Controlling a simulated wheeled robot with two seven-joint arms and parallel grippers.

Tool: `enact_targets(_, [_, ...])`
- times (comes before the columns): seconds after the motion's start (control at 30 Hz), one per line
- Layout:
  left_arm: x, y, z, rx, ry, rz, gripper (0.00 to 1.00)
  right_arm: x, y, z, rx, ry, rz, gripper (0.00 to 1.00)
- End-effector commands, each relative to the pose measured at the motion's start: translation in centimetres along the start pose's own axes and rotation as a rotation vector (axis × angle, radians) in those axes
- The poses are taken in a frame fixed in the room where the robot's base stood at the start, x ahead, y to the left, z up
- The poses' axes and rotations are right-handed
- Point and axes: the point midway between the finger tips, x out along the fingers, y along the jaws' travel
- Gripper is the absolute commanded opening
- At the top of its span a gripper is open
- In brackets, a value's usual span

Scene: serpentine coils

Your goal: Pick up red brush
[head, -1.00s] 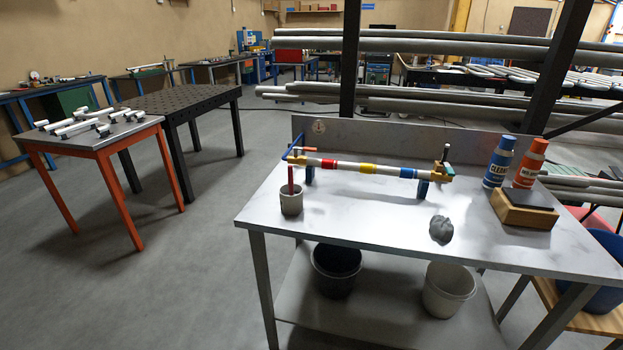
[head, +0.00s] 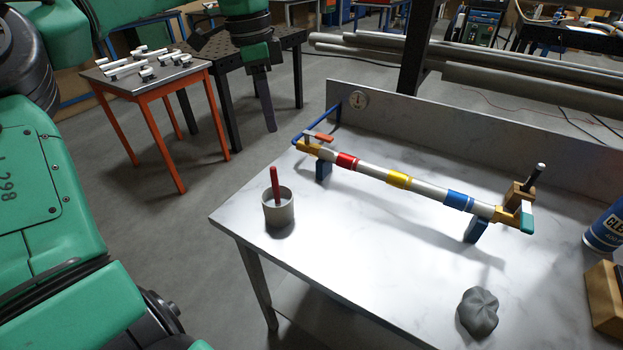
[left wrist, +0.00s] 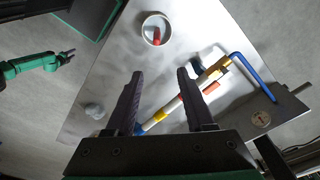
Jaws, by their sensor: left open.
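The red brush (head: 273,186) stands nearly upright in a small grey cup (head: 279,212) near the left end of the marble-topped bench. Only its red handle shows; its lower part is hidden inside the cup. My left gripper (head: 269,127) hangs in the air beyond the bench's left edge, in the upper part of the head view. It is open and empty. In the left wrist view the brush (left wrist: 157,36) and cup (left wrist: 148,18) lie beyond the fingertips (left wrist: 160,73), apart from them. My right gripper (left wrist: 70,56) shows small at the left of that view; its jaws are too small to tell.
A banded pipe (head: 398,180) rests on blue supports behind the cup, with clamps at its ends. A grey lump (head: 478,312) lies at the front. A blue can (head: 606,230) and wooden block (head: 603,298) stand at right. A backboard (head: 480,135) closes the rear.

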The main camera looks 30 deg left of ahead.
Motion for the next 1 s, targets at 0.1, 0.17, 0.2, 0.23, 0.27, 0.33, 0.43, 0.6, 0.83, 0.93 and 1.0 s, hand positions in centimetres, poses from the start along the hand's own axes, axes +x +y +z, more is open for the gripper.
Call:
enact_targets(0.1, [2.7,0.0,0.0,0.001,0.004,0.008,0.54,-0.4,-0.3,1.1,0.001,-0.017,-0.004,0.50])
enact_targets(0.17, [4.3,0.1,0.0,0.001,0.007,0.008,0.54,-0.7,-0.7,2.0,0.002,-0.031,-0.010,0.50])
enact_targets(0.2, [5.3,0.0,0.0,0.001,0.006,0.008,0.54,-0.9,-1.0,2.5,0.003,-0.039,-0.014,0.50])
enact_targets(0.23, [6.0,0.1,0.0,0.001,0.006,0.008,0.54,-1.1,-1.3,2.8,0.004,-0.044,-0.017,0.50])
enact_targets(0.27, [6.7,0.0,-0.1,0.000,0.007,0.007,0.54,-1.2,-1.5,2.9,0.004,-0.047,-0.020,0.50])
enact_targets(0.33, [7.8,0.0,-0.1,0.001,0.007,0.006,0.54,-1.4,-1.7,3.0,0.004,-0.049,-0.023,0.50])
enact_targets(0.43, [8.9,0.0,-0.1,0.000,0.008,0.006,0.54,-1.8,-1.5,2.5,0.004,-0.041,-0.021,0.50])
enact_targets(0.6, [12.1,0.0,-0.1,-0.001,0.007,0.009,0.54,-3.4,-0.9,0.6,0.002,-0.014,-0.013,0.50])
enact_targets(0.83, [13.9,-0.1,-0.1,-0.001,0.010,0.002,0.54,-3.4,-0.8,0.8,0.002,-0.018,-0.012,0.50])
enact_targets(0.93, [13.8,-0.2,-0.1,-0.001,0.010,0.002,0.46,-3.4,-0.8,1.1,0.002,-0.022,-0.013,0.50])
enact_targets(1.0, [13.8,-0.2,-0.1,-0.001,0.010,0.002,0.19,-3.4,-0.8,1.2,0.002,-0.023,-0.012,0.50])
